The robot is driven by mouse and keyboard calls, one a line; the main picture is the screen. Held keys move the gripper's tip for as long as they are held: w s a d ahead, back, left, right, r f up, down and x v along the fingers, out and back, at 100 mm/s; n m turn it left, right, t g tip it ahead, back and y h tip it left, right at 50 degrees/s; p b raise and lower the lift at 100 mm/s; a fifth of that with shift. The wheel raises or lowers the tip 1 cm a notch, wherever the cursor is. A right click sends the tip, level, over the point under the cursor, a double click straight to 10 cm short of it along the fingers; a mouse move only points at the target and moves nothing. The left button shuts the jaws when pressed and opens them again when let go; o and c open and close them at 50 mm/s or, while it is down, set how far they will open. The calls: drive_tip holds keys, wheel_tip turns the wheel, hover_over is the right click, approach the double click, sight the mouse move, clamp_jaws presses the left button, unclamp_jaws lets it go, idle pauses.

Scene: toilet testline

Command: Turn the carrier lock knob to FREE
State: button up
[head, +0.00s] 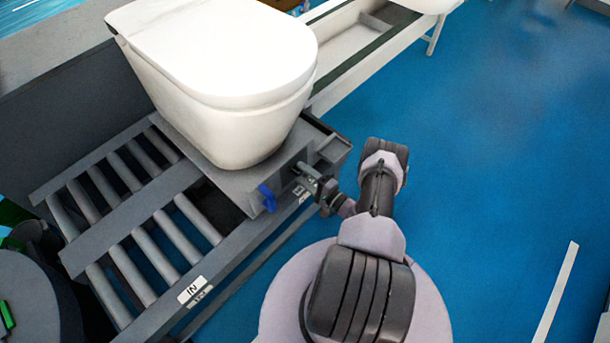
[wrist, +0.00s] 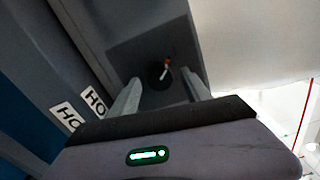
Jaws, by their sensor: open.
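The carrier lock knob (wrist: 160,74) shows in the wrist view as a dark round knob with a pale pointer and a small orange mark near the pointer's upper end. It sits on the dark face of the carrier (head: 228,182). My gripper (wrist: 161,80) is open, with one finger to each side of the knob in that view. I cannot tell whether either finger touches it. In the head view my gripper (head: 306,178) is at the carrier's front side, and the knob is hidden there.
A white toilet (head: 225,50) stands on the carrier, just above my gripper. A blue part (head: 267,197) sticks out of the carrier's side, left of my gripper. The roller conveyor (head: 130,250) with an "IN" label (head: 192,290) runs left.

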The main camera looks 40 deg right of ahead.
drive_tip(key=s+d+p, duration=0.1)
drive_tip(key=s+p, duration=0.2)
drive_tip(key=s, duration=1.4)
drive_tip(key=shift+s+d, duration=0.2)
